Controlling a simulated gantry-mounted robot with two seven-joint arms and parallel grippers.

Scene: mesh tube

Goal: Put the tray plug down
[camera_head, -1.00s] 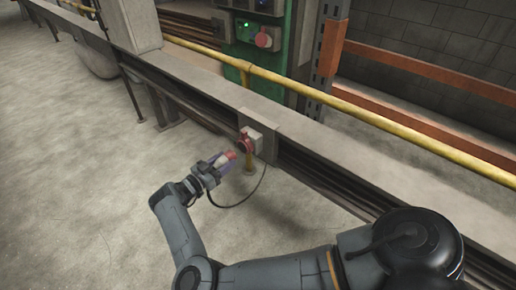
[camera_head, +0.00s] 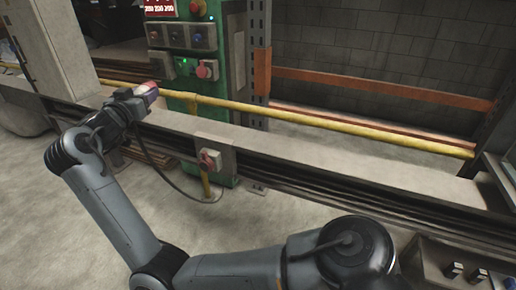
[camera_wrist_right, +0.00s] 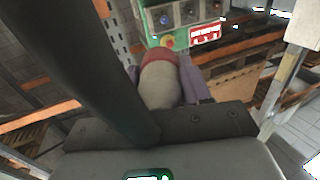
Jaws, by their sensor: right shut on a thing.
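My right gripper (camera_head: 140,95) is raised above the concrete ledge, at the left of the head view. It is shut on the tray plug (camera_head: 149,87), which has a red end and a pale grey body. The plug (camera_wrist_right: 160,80) also shows between the fingers in the wrist view, its red end pointing away from my wrist. A dark cable (camera_head: 160,178) hangs from the gripper and curves down to near the wall socket. My left gripper is not in view.
A socket box with a red part (camera_head: 210,160) sits on the ledge's front. Behind the yellow rail (camera_head: 300,119) stands a green panel (camera_head: 187,40) with sockets and a red knob. The ledge top (camera_head: 290,140) is bare. A control box (camera_head: 455,268) is at lower right.

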